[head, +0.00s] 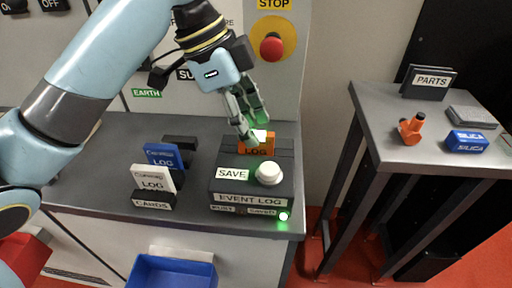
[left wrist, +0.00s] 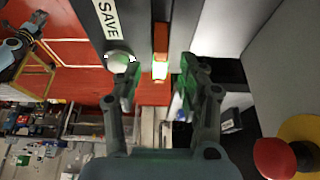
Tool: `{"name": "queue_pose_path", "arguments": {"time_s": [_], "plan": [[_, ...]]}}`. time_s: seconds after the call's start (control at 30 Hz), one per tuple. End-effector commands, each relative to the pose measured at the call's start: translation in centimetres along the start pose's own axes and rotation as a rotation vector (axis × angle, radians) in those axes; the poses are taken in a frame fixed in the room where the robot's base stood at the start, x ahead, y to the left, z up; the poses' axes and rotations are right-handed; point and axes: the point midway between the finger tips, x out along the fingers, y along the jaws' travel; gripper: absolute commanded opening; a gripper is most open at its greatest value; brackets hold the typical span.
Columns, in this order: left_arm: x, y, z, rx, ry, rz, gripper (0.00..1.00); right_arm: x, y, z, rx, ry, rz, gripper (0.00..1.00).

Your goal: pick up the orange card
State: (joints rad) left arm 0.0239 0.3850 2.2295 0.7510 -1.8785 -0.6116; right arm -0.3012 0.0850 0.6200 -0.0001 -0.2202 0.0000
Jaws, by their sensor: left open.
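In the left wrist view, the orange card (left wrist: 160,38) lies between and beyond the two spread fingers (left wrist: 160,82). The gripper is open and empty. I cannot tell whether a fingertip touches the card. My right gripper is not in view.
A white knob (head: 270,173) and SAVE label are on the box. A card rack (head: 154,201) with a white card (head: 153,178) and a blue card (head: 163,155) stands to the left. A red stop button (head: 271,46) is on the wall behind. A side table (head: 385,140) is at right.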

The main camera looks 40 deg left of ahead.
Motion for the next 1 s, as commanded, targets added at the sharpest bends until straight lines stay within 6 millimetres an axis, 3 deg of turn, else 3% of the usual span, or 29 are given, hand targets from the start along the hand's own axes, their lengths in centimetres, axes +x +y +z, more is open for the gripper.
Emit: {"name": "queue_pose_path", "arguments": {"time_s": [0.13, 0.43, 0.73, 1.0], "plan": [[2.2, 0.0, -0.1, -0.002, 0.002, 0.002, 0.4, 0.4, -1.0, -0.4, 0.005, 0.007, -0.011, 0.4], [2.6, 0.0, -0.1, 0.0, 0.0, -0.001, 0.4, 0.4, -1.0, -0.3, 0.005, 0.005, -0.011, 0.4], [2.6, 0.0, -0.1, 0.0, 0.0, -0.001, 0.01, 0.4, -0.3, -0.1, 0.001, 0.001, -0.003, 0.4], [2.6, 0.0, -0.1, 0.0, 0.0, -0.001, 0.0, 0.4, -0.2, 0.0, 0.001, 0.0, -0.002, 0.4]]}}
